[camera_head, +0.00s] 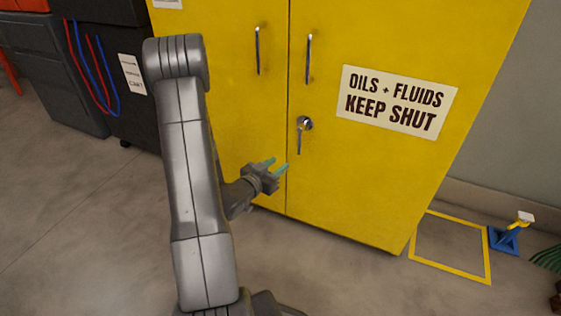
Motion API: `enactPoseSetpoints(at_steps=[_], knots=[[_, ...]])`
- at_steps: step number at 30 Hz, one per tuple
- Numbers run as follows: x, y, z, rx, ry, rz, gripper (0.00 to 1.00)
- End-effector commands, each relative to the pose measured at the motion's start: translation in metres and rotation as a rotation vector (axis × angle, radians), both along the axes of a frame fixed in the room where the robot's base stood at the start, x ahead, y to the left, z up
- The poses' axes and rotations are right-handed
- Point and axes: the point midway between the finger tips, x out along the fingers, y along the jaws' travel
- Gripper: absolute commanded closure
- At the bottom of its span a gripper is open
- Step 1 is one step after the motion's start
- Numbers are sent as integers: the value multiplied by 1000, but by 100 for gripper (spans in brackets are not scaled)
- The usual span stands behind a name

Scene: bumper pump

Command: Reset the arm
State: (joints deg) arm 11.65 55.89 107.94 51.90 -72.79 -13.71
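My gripper (275,167) is in the middle of the head view, at the end of my grey arm (190,150). Its two greenish fingers are apart with nothing visible between them, and they point toward the yellow cabinet. The arm rises from the bottom of the view, bends at the top left, and its forearm is mostly hidden behind the upright link. I cannot tell whether the fingertips touch the cabinet front.
A yellow cabinet (370,190) with both doors closed stands ahead, a key (301,136) hanging in its lock. A dark cart (128,110) with red and blue cables stands left. A yellow floor outline (451,271) and blue stand (503,240) are at right. Floor at left is clear.

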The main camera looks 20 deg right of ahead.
Motion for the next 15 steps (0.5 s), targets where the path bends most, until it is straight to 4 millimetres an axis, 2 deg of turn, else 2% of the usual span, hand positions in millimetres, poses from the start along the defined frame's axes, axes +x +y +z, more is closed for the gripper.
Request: enactPoseSetpoints(at_steps=[10, 15], knots=[[1, -2, 0, 0, -1, -1, 65], [9, -17, -3, 0, -2, -3, 65]])
